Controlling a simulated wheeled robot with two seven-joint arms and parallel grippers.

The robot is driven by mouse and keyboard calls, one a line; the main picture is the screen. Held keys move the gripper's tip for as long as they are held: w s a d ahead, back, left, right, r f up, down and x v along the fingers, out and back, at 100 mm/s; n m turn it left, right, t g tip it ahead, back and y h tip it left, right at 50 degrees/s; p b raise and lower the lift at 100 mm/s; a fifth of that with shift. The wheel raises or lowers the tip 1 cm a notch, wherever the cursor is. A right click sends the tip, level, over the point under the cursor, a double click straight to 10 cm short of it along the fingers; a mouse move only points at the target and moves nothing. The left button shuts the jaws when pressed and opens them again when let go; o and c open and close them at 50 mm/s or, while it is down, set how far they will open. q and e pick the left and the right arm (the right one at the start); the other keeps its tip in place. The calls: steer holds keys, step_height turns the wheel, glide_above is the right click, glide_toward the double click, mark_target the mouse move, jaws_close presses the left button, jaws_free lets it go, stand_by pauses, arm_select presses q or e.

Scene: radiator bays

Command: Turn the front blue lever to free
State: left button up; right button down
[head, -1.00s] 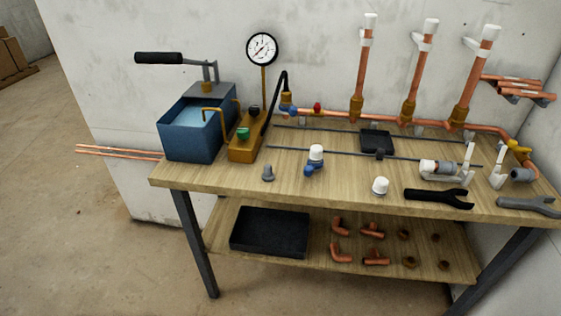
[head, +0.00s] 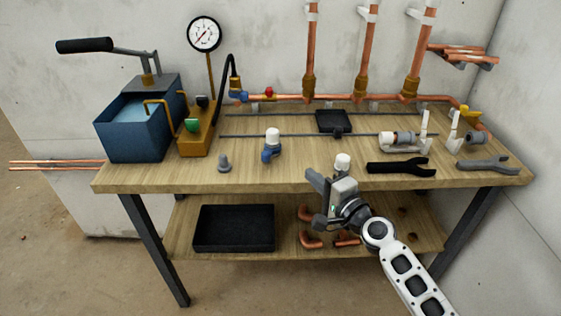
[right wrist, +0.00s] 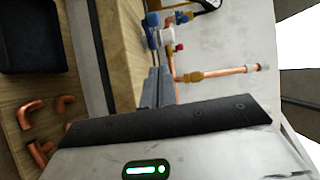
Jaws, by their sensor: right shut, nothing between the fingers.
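The front blue lever (head: 269,156) is on a small valve with a white cap (head: 272,135), at the middle of the bench near its front edge. A second blue lever (head: 238,96) sits further back on the copper pipe line. My right gripper (head: 314,180) is in front of the bench edge, to the right of and lower than the front valve, and apart from it. Its fingers are closed together and empty, and show in the right wrist view (right wrist: 158,85). Blue parts (right wrist: 152,20) show beyond the fingertips there. My left gripper is not in view.
A white-capped fitting (head: 342,161) stands just behind my right gripper. A grey plug (head: 224,163) stands left of the valve. The blue pump tank (head: 135,130) is further left. Copper elbows and a black tray (head: 233,228) are on the lower shelf.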

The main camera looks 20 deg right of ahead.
glide_toward(271, 149)
steer(key=shift+w+d+r, duration=0.45)
steer(key=shift+w+r, duration=0.1)
steer(key=shift+r, duration=0.1)
steer(key=shift+w+a, duration=0.25)
steer(key=shift+a, duration=0.3)
steer(key=shift+w+a, duration=0.25)
steer(key=shift+a, duration=0.3)
steer(key=shift+w+a+f, duration=0.1)
steer(key=shift+w+a, duration=0.15)
steer(key=shift+a, duration=0.2)
